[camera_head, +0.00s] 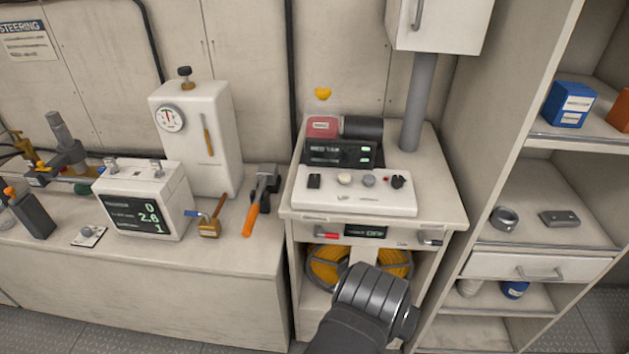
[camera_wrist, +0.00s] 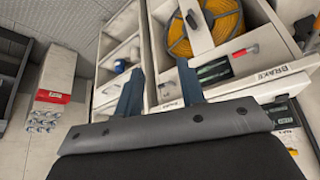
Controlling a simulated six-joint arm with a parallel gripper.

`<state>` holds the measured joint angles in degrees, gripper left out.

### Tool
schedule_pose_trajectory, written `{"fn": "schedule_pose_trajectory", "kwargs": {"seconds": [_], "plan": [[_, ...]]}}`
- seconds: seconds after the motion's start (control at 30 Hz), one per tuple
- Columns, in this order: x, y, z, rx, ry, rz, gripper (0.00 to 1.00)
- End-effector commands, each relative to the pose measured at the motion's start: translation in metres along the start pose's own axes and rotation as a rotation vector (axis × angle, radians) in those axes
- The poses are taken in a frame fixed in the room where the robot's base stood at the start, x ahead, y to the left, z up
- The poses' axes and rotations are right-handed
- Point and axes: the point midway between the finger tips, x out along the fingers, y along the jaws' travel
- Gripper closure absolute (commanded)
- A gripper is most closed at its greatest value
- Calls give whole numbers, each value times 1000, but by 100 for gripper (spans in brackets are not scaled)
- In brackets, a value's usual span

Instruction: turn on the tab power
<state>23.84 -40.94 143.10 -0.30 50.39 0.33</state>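A white sloped control panel (camera_head: 354,190) on the right-hand cabinet carries a black rocker switch (camera_head: 314,181), pale round buttons (camera_head: 344,179), a small red light and a black knob (camera_head: 398,181). Behind it a lit dark display (camera_head: 341,153) has small green text, partly unreadable. The cabinet's front strip has a red handle (camera_head: 327,235), a display (camera_head: 365,231) apparently reading OFF, and a dark lever (camera_head: 430,237). I cannot tell which control is the tab power. My gripper (camera_wrist: 160,67) is open and empty, its two fingers apart in the wrist view; they are hidden in the head view.
Orange hose coils (camera_head: 327,265) sit in the cabinet below the strip. A wall box on a grey post (camera_head: 416,100) rises behind. Shelves (camera_head: 545,250) stand to the right.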

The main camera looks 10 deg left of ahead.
Motion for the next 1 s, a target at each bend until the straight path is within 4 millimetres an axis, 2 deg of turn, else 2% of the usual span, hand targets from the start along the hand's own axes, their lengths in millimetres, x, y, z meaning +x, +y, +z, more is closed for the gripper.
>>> {"fn": "schedule_pose_trajectory", "kwargs": {"seconds": [0.03,0.17,0.2,0.53,0.83,0.93,1.0], "plan": [[0,0,0,0,-1,0,73],[-1,0,0,11,-28,-1,99],[-1,0,0,19,-48,-2,100],[-14,-3,-3,163,-383,-11,100],[-32,-8,-14,292,-712,-3,100],[-37,-11,-26,305,-786,1,100],[-37,-17,-49,264,-783,1,100]]}}
